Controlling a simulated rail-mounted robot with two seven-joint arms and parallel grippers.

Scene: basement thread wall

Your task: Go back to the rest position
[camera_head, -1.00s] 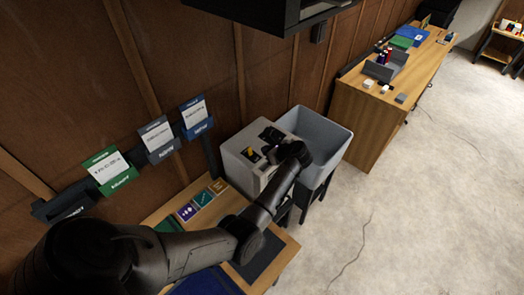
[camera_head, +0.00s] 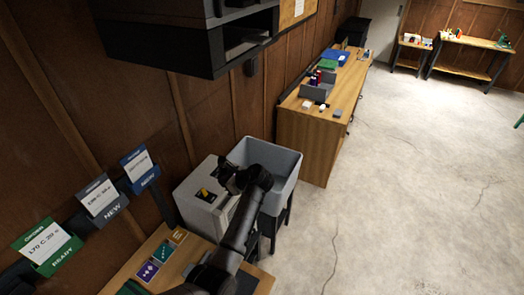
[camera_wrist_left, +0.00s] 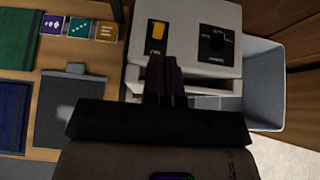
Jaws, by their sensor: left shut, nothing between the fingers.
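My left gripper (camera_wrist_left: 165,80) is shut and empty in the left wrist view, above the front of a light grey machine (camera_wrist_left: 190,15) with a yellow switch and a black dial. In the head view my left arm reaches up from the bottom, and its gripper (camera_head: 228,178) is over the right side of the same machine (camera_head: 197,207), by the grey bin. The arm hides part of the machine and the bin. My right gripper is not in view.
A grey open bin (camera_head: 284,160) stands right of the machine. A wooden bench (camera_head: 140,270) with small coloured cards is at the lower left, below wall-mounted label holders. A black shelf (camera_head: 190,45) hangs overhead. A long desk (camera_head: 305,135) stands beyond; the floor on the right is clear.

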